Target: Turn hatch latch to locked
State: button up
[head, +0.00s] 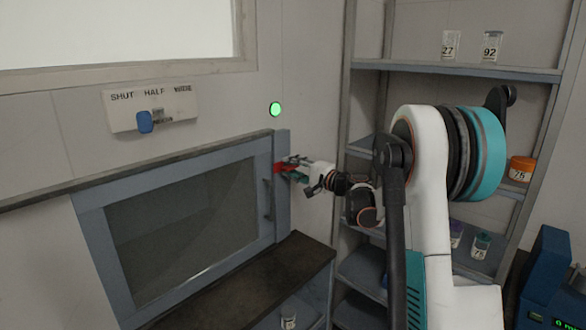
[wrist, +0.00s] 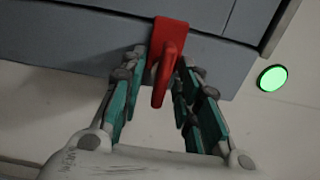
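The red hatch latch (head: 279,169) is on the right edge of the grey hatch (head: 282,205), which has a dark glass pane and looks closed. In the wrist view the latch (wrist: 170,45) has a red mount and a narrow handle pointing towards my gripper. My gripper (wrist: 161,72) is open, with teal-padded fingers on both sides of the latch handle. Gaps show between the handle and the fingers, more clearly on the left. In the head view my gripper (head: 290,166) is at the latch and partly covers it. I see no lock marking by the latch.
A round green light (head: 275,109) glows above the latch. A panel (head: 165,108) with a blue knob (head: 145,121) is on the wall at left. A dark ledge (head: 245,285) lies below the hatch. Shelves (head: 455,69) with labelled jars stand at right, behind my arm.

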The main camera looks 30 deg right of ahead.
jog(key=v, duration=1.2)
